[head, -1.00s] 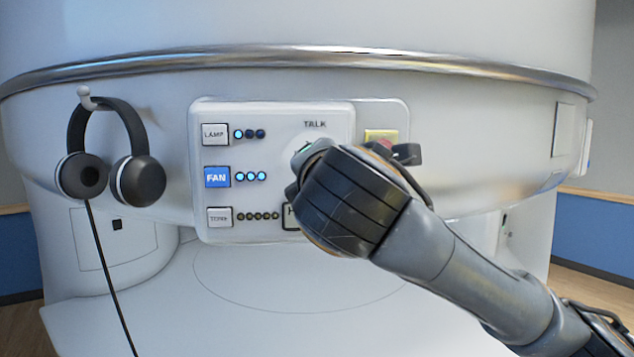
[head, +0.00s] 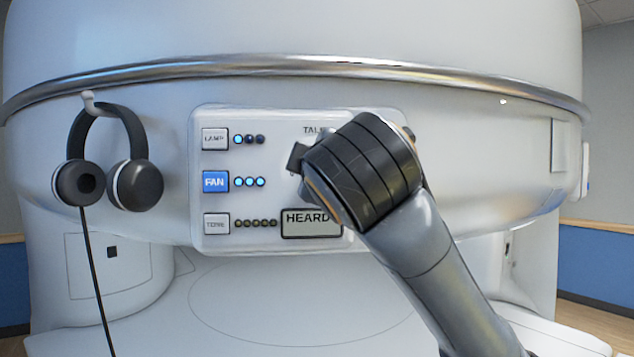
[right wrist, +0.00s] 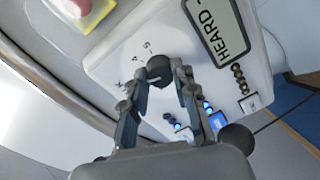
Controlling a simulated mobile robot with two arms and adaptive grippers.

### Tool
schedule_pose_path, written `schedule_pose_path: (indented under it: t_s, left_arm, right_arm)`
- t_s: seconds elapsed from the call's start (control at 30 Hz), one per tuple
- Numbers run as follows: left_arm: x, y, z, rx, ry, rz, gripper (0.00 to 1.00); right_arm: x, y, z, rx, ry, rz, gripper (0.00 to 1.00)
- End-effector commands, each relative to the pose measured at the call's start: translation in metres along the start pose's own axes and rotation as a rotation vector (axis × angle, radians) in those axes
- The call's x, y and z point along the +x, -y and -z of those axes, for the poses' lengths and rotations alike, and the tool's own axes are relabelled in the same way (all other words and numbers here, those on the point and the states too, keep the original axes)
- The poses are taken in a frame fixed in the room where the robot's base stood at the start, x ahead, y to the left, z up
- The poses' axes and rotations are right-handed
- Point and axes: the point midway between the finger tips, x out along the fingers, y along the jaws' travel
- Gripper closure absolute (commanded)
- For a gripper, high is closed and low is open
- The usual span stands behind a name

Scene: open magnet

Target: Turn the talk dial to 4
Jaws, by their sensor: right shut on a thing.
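The talk dial is a dark round knob (right wrist: 158,70) on the white panel, with a short pale line on its face. Small marks are printed around it, too small to read surely. My right gripper (right wrist: 159,77) has a finger on either side of the knob and is shut on it. In the head view the dial is hidden behind my right wrist, just under the TALK label (head: 314,129); only part of my right gripper (head: 298,158) shows there. A display reading HEARD (head: 308,221) sits below. My left gripper is not in view.
The panel (head: 272,115) also has LAMP (head: 215,139), FAN (head: 215,182) and a third button (head: 216,224), with light rows beside them. Headphones (head: 134,185) hang at the left. A yellow plate with a red button (right wrist: 85,12) is near the dial.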

Motion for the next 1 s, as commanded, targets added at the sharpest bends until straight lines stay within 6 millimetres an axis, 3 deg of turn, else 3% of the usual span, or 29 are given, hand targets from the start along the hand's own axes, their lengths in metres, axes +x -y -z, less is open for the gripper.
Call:
schedule_pose_path:
  t_s: [0.5, 1.0]
  left_arm:
    - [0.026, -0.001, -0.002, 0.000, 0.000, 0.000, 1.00]
    - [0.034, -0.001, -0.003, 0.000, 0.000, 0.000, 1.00]
  right_arm:
    - [0.001, 0.004, -0.001, 0.463, -0.016, 0.000, 1.00]
    - [0.001, 0.003, -0.001, 0.680, -0.023, -0.001, 1.00]
